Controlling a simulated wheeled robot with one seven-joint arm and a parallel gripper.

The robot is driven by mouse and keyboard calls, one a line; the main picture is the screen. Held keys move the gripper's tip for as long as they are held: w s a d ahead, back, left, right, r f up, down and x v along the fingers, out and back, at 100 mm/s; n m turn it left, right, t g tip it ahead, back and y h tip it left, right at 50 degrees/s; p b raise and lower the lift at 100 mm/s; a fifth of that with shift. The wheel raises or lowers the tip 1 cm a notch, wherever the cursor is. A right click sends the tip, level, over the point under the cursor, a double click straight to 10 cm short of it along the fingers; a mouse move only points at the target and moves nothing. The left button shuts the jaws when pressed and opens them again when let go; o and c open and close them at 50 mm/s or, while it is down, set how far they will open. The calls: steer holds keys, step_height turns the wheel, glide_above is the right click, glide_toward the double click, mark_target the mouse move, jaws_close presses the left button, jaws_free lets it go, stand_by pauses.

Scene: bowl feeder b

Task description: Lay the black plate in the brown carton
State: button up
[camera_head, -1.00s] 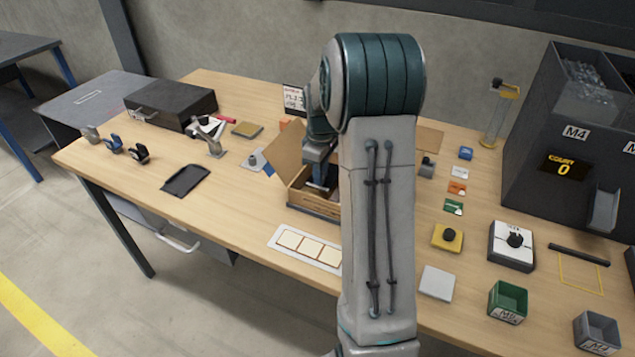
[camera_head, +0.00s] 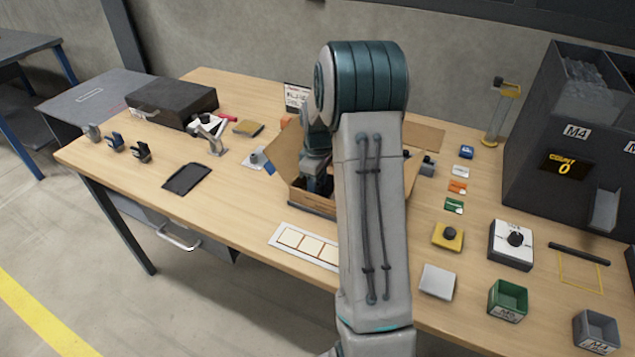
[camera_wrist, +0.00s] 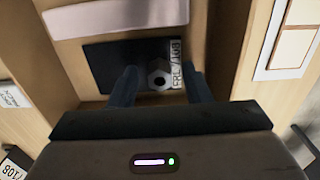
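The brown carton (camera_head: 312,207) stands open near the middle of the table, with a flap raised on its left. My gripper (camera_head: 318,185) is down inside it, partly hidden by the carton wall and my arm. In the wrist view, a black plate (camera_wrist: 105,62) with a white label showing a hex nut and lettering lies inside the carton (camera_wrist: 228,50). My gripper (camera_wrist: 160,88) has its two fingers apart over the plate's near edge, either side of the label. The plate extends left past the left finger. Whether the fingers touch it is unclear.
A dark flat tray (camera_head: 187,179) lies left of the carton. A white card with framed squares (camera_head: 305,245) lies in front of it. A black case (camera_head: 172,102) and small clamps stand at the back left. Colored blocks, bins and a dark feeder (camera_head: 560,150) stand right.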

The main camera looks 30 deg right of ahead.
step_height(320, 180, up, 12)
steer(key=s+a+r+m+t, duration=0.1)
steer(key=s+a+r+m, duration=0.3)
steer(key=s+a, duration=0.6)
steer(key=s+a+m+t, duration=0.1)
steer(key=s+a+m, duration=0.1)
steer(key=s, duration=0.5)
steer(key=s+a+f+m, duration=0.1)
steer(key=s+a, duration=0.2)
steer(key=s, duration=0.5)
steer(key=shift+a+f+m+t, duration=0.15)
steer(key=shift+a+m+t, duration=0.25)
steer(key=shift+s, duration=0.1)
steer(key=shift+c, duration=0.7)
